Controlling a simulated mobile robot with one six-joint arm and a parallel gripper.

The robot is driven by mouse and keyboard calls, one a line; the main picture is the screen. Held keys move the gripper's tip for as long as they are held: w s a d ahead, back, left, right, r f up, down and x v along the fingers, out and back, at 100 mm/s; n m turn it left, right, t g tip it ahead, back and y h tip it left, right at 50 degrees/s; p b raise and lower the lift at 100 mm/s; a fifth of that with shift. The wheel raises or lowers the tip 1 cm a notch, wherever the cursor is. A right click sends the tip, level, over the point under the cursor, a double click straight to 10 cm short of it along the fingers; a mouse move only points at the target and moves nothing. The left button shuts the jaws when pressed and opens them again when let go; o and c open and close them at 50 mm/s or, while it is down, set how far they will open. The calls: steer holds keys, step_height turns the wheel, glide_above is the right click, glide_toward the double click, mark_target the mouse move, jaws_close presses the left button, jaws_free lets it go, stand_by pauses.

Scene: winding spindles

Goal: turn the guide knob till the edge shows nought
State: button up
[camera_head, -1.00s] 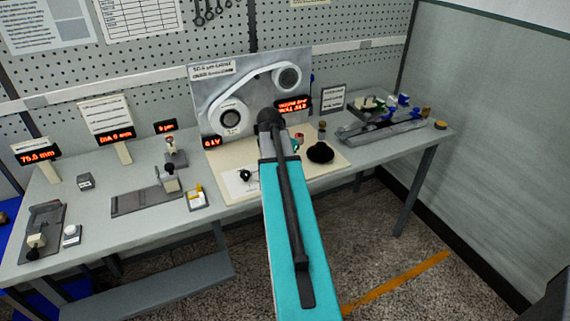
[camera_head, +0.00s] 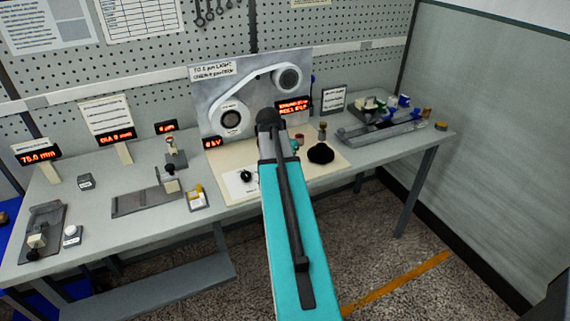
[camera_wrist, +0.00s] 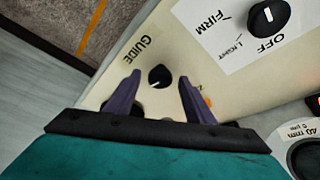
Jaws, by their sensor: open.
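The guide knob (camera_wrist: 159,76) is a small black knob with a white pointer line, next to the printed word GUIDE on the cream panel in the wrist view. My gripper (camera_wrist: 159,79) is open, with one purple finger on each side of the knob in the picture. I see no contact, and cannot tell whether the fingertips are down around it or still above it. In the head view my teal arm (camera_head: 290,240) reaches over the cream base of the winder (camera_head: 216,160) and hides the gripper and guide knob.
A larger black knob (camera_wrist: 268,17) marked OFF and FIRM sits at the upper right of the wrist view. A round dark part (camera_wrist: 305,157) lies at lower right.

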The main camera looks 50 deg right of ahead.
steer(key=shift+r, duration=0.15)
steer(key=b+v, duration=0.2)
steer(key=v, duration=1.1)
steer(key=shift+a+r, duration=0.15)
steer(key=shift+r, duration=0.1)
stand_by(0.6)
